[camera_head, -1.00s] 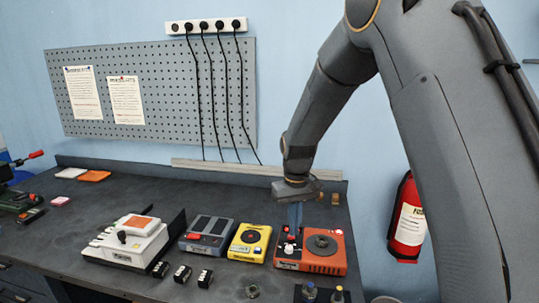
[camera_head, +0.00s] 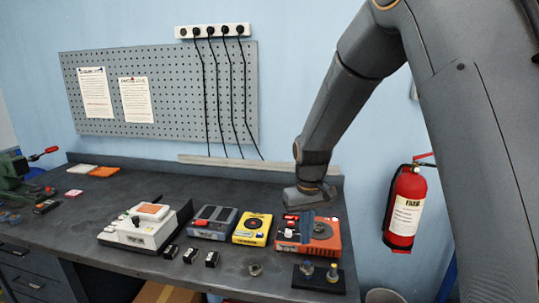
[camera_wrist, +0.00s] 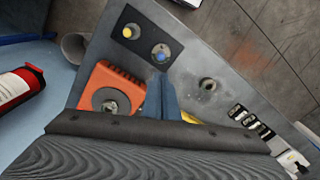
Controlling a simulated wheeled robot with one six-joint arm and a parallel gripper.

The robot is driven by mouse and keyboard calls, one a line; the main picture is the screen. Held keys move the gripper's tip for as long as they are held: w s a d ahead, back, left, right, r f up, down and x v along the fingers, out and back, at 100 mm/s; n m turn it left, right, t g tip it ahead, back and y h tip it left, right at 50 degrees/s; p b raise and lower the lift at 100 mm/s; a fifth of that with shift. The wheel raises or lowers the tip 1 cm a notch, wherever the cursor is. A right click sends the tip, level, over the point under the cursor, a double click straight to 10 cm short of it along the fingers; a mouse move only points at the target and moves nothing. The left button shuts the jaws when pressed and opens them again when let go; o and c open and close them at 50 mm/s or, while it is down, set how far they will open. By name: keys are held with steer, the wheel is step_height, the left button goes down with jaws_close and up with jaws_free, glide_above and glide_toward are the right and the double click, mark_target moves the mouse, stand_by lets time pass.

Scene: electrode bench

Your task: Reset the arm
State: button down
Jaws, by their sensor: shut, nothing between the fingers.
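My gripper (camera_head: 306,228) hangs from my arm above the orange device (camera_head: 326,233) at the right part of the bench. Its blue fingers are together with nothing between them. In the wrist view the shut fingers (camera_wrist: 160,100) point at the bench beside the orange device (camera_wrist: 108,92). The fingers hide part of that device and of the yellow one in the wrist view. Whether the fingertips touch the orange device cannot be told.
The dark bench (camera_head: 90,230) holds a yellow device (camera_head: 252,228), a grey device (camera_head: 214,222), a white device (camera_head: 145,228) and several small black blocks (camera_head: 190,255). A black plate (camera_head: 318,284) with two knobs lies at the front right. A fire extinguisher (camera_head: 405,208) hangs on the wall to the right.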

steer(key=s+d+f+m+b, duration=0.1)
steer(key=s+d, duration=0.2)
steer(key=s, duration=0.3)
steer(key=s+d+f+m+b, duration=0.1)
steer(key=s+d+b, duration=0.1)
steer(key=s, duration=0.4)
steer(key=s+d+f+m+t+b, duration=0.1)
steer(key=s+d, duration=0.3)
steer(key=s, duration=0.3)
steer(key=shift+d+f+b, duration=0.15)
steer(key=shift+f+b, duration=0.25)
stand_by(5.7)
